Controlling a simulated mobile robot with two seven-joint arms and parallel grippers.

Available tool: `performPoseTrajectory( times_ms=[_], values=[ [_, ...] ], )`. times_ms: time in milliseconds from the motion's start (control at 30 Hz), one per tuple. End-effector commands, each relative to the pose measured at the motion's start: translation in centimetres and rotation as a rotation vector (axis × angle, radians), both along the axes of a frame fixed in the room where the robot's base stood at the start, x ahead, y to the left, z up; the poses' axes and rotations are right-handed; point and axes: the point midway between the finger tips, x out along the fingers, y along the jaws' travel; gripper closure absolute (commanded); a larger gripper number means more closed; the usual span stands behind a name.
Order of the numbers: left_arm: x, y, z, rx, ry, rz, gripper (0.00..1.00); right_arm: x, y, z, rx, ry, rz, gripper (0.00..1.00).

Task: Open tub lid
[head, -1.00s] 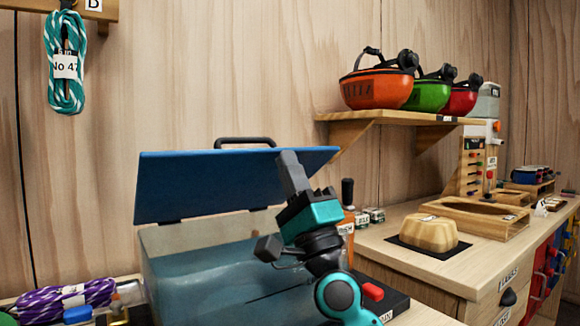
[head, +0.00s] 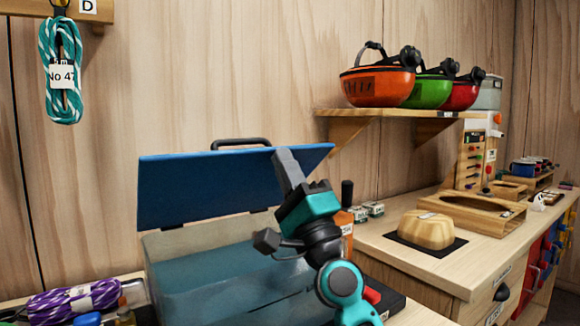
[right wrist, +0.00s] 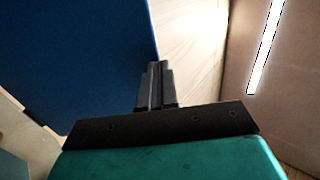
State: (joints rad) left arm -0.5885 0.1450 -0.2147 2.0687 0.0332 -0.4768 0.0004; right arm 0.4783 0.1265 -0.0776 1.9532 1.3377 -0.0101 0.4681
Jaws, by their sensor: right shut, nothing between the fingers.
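The tub (head: 200,290) is a translucent grey-blue box at the lower middle of the head view. Its blue lid (head: 215,190) is raised and tilted back, with a dark handle (head: 241,143) at its top edge. My right gripper (head: 286,163) is shut and empty, its fingers pointing up at the lid's right end. In the right wrist view the shut fingers (right wrist: 154,75) are beside the edge of the blue lid (right wrist: 85,60); I cannot tell whether they touch. My left gripper is not in view.
A purple rope coil (head: 75,298) lies left of the tub. An orange bottle (head: 344,225) stands behind my right arm. A wooden hold (head: 432,229) rests on the right counter. A shelf (head: 390,113) with several helmets is above. A teal rope (head: 62,80) hangs at upper left.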

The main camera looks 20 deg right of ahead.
Motion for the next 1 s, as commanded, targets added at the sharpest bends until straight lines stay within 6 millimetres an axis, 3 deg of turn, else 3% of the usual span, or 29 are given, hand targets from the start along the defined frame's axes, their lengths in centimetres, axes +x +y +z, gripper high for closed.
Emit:
performPoseTrajectory(
  times_ms=[133,667,1000],
  values=[
    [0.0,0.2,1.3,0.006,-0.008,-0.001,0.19,0.3,0.1,0.9,-0.008,0.018,-0.002,1.00],
    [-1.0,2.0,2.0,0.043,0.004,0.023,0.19,1.9,0.4,3.6,-0.005,0.013,-0.002,1.00],
    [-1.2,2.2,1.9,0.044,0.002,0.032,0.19,5.8,1.2,6.8,-0.003,0.012,-0.002,1.00]
  ],
)
